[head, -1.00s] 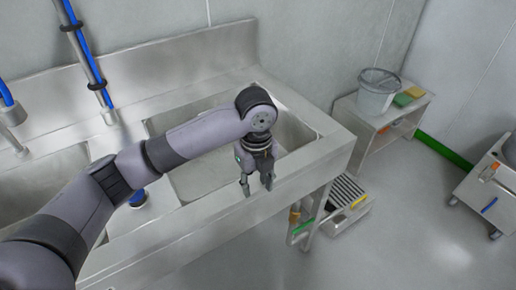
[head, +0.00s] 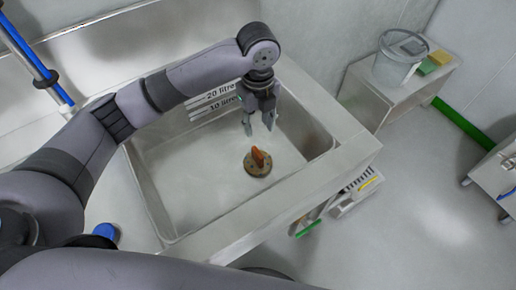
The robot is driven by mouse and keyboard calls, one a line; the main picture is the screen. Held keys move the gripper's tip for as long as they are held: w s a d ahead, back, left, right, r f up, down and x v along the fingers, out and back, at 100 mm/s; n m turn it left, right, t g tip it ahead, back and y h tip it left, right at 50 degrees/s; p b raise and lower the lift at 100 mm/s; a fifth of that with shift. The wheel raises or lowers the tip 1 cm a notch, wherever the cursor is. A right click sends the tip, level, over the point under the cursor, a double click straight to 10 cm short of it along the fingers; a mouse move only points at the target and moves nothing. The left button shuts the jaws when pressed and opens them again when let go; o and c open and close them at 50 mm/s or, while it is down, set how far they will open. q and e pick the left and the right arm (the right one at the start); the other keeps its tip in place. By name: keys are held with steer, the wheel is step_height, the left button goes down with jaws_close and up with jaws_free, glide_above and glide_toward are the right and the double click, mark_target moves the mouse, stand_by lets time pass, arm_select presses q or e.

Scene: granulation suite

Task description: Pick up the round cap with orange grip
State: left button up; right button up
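The round cap with orange grip (head: 257,162) lies on the floor of the steel sink basin (head: 190,187), its orange grip pointing up. My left gripper (head: 259,131) hangs over the basin with its fingers pointing down. Its two fingers are apart with nothing between them. In the picture the fingertips are just above the cap, and a gap shows between them and the grip. My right gripper is not in view.
The basin's walls and front rim (head: 290,185) surround the cap. A clear bucket (head: 398,62) and sponges (head: 434,62) stand on a side table (head: 369,91) at the right. A blue knob (head: 106,231) is left of the basin.

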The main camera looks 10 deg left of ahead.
arm_select(q)
glide_above(258, 152)
steer(key=s, duration=0.1)
steer(key=f, duration=0.5)
steer(key=shift+s+d+f, duration=0.1)
steer(key=shift+s+f, duration=0.1)
steer(key=shift+f, duration=0.15)
step_height(258, 152, down, 3)
steer(key=shift+w+f, duration=0.15)
steer(key=shift+f, duration=0.95)
steer(key=f, duration=0.2)
steer(key=w+f, duration=0.1)
steer(key=f, duration=0.1)
steer(key=shift+f+p, duration=0.2)
steer(key=shift+p, duration=0.2)
steer(key=shift+f, duration=0.35)
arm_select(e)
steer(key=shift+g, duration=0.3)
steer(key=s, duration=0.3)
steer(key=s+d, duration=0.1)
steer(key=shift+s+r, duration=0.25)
arm_select(q)
jaws_close()
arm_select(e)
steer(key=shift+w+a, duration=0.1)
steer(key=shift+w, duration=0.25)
